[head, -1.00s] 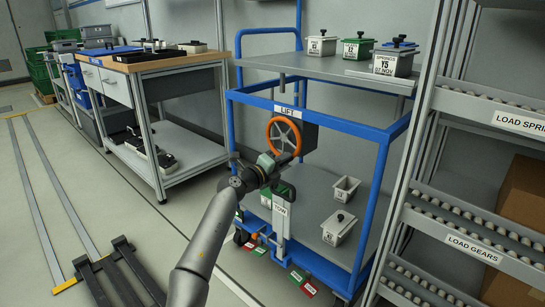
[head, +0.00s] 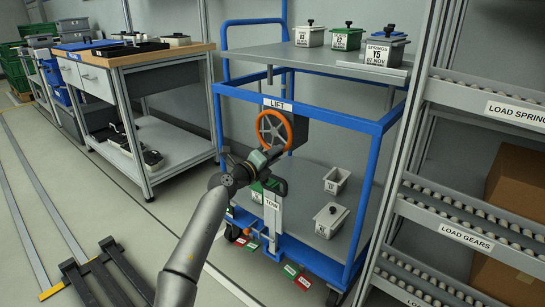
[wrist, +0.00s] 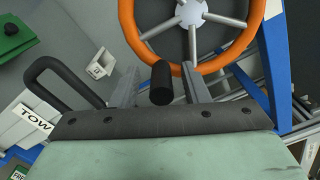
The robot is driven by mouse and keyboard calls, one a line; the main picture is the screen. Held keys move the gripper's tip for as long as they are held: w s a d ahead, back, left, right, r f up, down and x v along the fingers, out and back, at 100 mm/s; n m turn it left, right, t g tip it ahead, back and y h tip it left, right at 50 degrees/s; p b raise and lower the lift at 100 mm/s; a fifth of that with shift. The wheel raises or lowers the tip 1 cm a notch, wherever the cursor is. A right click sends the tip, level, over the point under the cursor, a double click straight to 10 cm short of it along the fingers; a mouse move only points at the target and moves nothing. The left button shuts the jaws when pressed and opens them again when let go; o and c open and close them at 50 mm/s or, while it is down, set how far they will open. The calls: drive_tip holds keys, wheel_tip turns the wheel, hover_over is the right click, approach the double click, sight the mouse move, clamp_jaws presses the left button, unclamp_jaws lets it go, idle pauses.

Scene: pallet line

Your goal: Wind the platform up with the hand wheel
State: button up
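The hand wheel (head: 274,130) has an orange rim and grey spokes, below the LIFT label on the blue trolley frame. It fills the upper middle of the wrist view (wrist: 196,14). Its black handle knob (wrist: 161,83) points toward my wrist camera. My gripper (head: 277,152) is at the wheel's lower edge; in the wrist view its two fingers (wrist: 160,88) stand either side of the knob with visible gaps. Whether either finger touches it I cannot tell. The grey platform (head: 300,56) sits above the blue frame and carries several lidded bins, one labelled SPRINGS Y5 (head: 383,50).
A black TOW handle (head: 275,187) is close below my gripper, also at left in the wrist view (wrist: 62,82). The lower shelf (head: 300,210) holds small bins. Roller racks (head: 450,210) stand right, a workbench (head: 110,60) left. Dark forks (head: 95,275) lie on the floor.

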drive_tip(key=p+v, duration=0.3)
drive_tip(key=v, duration=1.4)
drive_tip(key=shift+s, duration=0.2)
drive_tip(key=shift+a, duration=0.1)
